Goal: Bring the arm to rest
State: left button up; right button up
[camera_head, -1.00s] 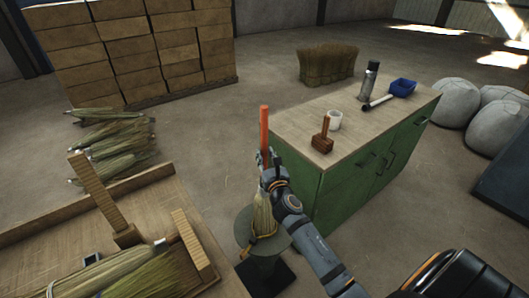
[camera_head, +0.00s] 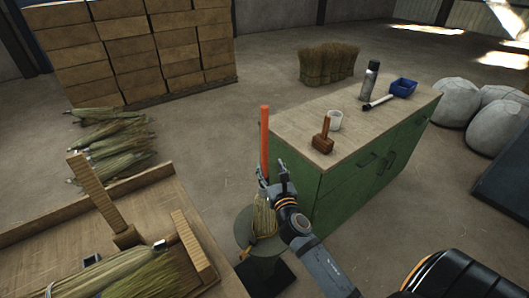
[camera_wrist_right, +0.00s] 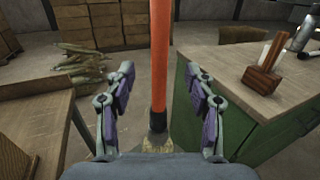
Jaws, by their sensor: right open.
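My right gripper (camera_head: 274,177) is open in the head view, just to the right of the orange broom handle (camera_head: 264,140). In the right wrist view the open fingers (camera_wrist_right: 160,105) stand apart with the orange handle (camera_wrist_right: 159,60) upright between their lines, touching neither. The broom's straw head (camera_head: 263,222) sits upright on a round grey-green stand (camera_head: 243,228), partly hidden by my right arm. My left gripper is not in view.
A wooden table (camera_head: 150,195) with straw bundles is at left.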

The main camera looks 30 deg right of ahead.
jog(key=v, duration=0.6)
jog(key=shift+s, duration=0.3)
jog(key=s+f+m+g+y, duration=0.1)
jog(key=s+f+m+g, duration=0.3)
jog(key=f, duration=0.9)
jog(key=s+f+m+g, duration=0.25)
jog(key=f+m, duration=0.35)
jog(key=f, duration=0.6)
jog(key=s+f+m+g+y, duration=0.1)
jog(key=s+f+m+g, duration=0.35)
jog(key=f, duration=0.85)
jog(key=s+f+m+g, duration=0.2)
jog(key=s+f+m, duration=0.4)
jog(key=s, duration=0.3)
jog(key=s+f+m+g+y, duration=0.1)
jog(key=s+f+m, duration=0.5)
jog(key=s, duration=0.3)
jog(key=s+f+m+g, duration=0.2)
jog(key=s+f+m, duration=0.4)
jog(key=s, duration=0.3)
jog(key=shift+s+a+g+y, duration=0.3)
